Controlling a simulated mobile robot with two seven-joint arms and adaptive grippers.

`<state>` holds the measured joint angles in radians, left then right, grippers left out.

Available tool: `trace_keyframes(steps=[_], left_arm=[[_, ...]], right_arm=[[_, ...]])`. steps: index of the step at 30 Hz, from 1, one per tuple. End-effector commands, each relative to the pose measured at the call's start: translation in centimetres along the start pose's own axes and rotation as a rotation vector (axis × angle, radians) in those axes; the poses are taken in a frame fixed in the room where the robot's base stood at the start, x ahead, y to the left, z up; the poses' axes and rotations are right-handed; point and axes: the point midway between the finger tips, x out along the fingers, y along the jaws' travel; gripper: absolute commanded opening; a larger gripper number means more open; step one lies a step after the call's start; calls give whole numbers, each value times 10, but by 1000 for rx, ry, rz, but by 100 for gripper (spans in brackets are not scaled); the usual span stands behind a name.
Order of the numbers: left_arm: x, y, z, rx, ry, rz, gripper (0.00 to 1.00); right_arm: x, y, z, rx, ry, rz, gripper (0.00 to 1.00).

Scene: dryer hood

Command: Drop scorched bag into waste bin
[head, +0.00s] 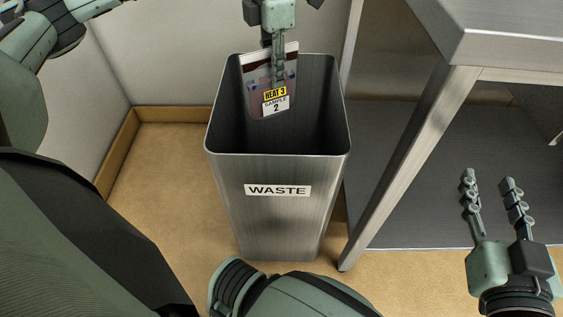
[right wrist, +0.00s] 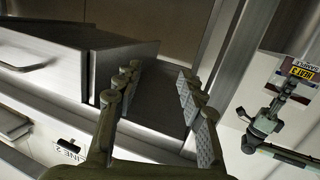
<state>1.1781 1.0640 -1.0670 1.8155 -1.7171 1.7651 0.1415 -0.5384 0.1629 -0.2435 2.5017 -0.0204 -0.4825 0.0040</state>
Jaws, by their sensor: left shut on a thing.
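The bag (head: 257,82) is dark reddish brown with a clear edge and a yellow and white label reading "HEAT 3 SAMPLE 2". My left gripper (head: 279,78) is shut on it and holds it hanging upright, its lower part within the mouth of the bin in the head view. The bag also shows at the upper right of the right wrist view (right wrist: 299,69). The waste bin (head: 275,220) is a tall grey metal container labelled "WASTE", open at the top. Its bottom inside is hidden in shadow. My right gripper (head: 494,180) is open and empty, right of the bin.
A metal table (head: 510,35) with a slanted-looking leg (head: 408,165) stands right of the bin, with a dark lower shelf (head: 425,205). A pale wall is behind the bin. Tan floor (head: 165,175) is clear left of the bin.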

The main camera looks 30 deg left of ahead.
Motion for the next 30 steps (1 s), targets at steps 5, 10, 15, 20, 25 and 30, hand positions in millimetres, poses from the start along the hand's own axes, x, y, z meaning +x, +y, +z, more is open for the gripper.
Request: trace_keyframes(steps=[5, 10, 15, 20, 25, 30], left_arm=[[3, 0, 0, 0, -1, 0, 0], [4, 0, 0, 0, 0, 0, 0], [4, 0, 0, 0, 0, 0, 0], [4, 0, 0, 0, 0, 0, 42], [4, 0, 0, 0, 0, 0, 48], [4, 0, 0, 0, 1, 0, 48]], right_arm=[[0, -5, -11, 7, 54, -9, 40], [0, -6, -14, 9, 68, -12, 40], [0, -6, -14, 9, 68, -12, 40], [0, -6, -14, 9, 68, -12, 40], [0, -6, -14, 9, 68, -11, 40], [0, -6, -14, 9, 66, -12, 40]])
